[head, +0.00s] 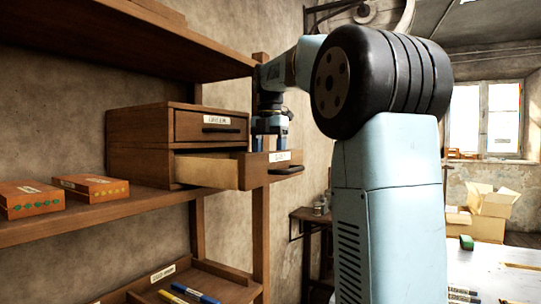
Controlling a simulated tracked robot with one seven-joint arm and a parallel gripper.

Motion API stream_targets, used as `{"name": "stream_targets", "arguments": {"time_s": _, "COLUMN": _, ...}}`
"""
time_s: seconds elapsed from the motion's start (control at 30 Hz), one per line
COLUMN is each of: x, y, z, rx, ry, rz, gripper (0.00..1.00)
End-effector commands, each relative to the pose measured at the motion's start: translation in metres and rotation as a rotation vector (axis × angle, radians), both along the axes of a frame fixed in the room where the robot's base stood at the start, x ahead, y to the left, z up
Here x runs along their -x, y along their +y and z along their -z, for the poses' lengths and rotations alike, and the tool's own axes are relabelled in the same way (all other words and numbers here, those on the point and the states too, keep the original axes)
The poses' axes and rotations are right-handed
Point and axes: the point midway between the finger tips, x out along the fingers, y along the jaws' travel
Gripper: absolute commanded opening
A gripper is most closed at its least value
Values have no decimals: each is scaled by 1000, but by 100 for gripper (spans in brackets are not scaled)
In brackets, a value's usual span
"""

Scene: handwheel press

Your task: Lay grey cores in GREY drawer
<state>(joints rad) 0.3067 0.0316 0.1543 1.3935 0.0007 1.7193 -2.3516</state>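A wooden two-drawer cabinet (140,142) stands on the shelf at left-centre. Its upper drawer (205,126) is shut. Its lower drawer (208,171) is pulled far out, and its front with a dark handle and a label sticks out to the right. The labels are too small to read surely, so I cannot tell which drawer is the grey one. My gripper (270,143) points down just above the front end of the open drawer. Its fingertips are small and partly hidden, and I cannot tell whether it holds anything. I cannot make out any grey cores; the drawer's inside is hidden.
Two reddish-brown boxes (92,186) with coloured dots lie on the shelf (110,212) at left. A lower tray (222,286) holds blue and yellow pens. An upper shelf board hangs above the cabinet.

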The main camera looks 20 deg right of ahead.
Motion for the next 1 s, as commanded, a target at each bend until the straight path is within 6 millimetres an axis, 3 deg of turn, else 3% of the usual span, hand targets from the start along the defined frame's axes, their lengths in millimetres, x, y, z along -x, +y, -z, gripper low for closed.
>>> {"name": "stream_targets", "arguments": {"time_s": 1.0, "x": 1, "y": -1, "z": 6, "rx": 0, "ry": 0, "rz": 2, "gripper": 27}}
